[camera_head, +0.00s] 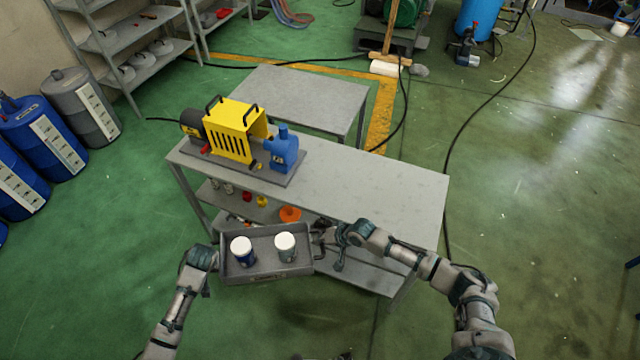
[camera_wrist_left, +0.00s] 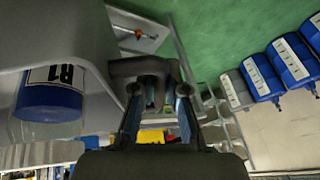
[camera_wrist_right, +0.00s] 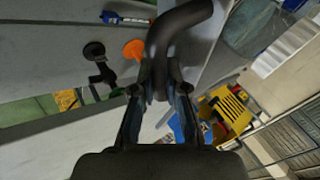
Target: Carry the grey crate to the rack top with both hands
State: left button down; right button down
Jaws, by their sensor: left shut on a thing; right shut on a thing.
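The grey crate (camera_head: 268,276) is held in front of the grey rack in the head view, roughly level, with two white-lidded jars (camera_head: 243,250) (camera_head: 286,246) in it. My left gripper (camera_head: 214,262) is at its left end; in the left wrist view its fingers (camera_wrist_left: 158,88) are shut on the crate's dark handle (camera_wrist_left: 140,66). My right gripper (camera_head: 322,242) is at the right end; in the right wrist view its fingers (camera_wrist_right: 160,90) are shut on the other handle (camera_wrist_right: 178,24). The rack top (camera_head: 390,188) lies beyond the crate, bare on its right part.
A yellow-caged pump (camera_head: 232,130) with a blue part (camera_head: 284,149) stands on the rack top's left part. Small items, including an orange one (camera_head: 290,214), lie on the shelf below. A lower grey table (camera_head: 305,95) stands behind. Blue drums (camera_head: 45,135) are at left.

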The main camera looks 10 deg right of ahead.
aim_at(369, 187)
jog(key=z, duration=1)
jog(key=i, duration=1)
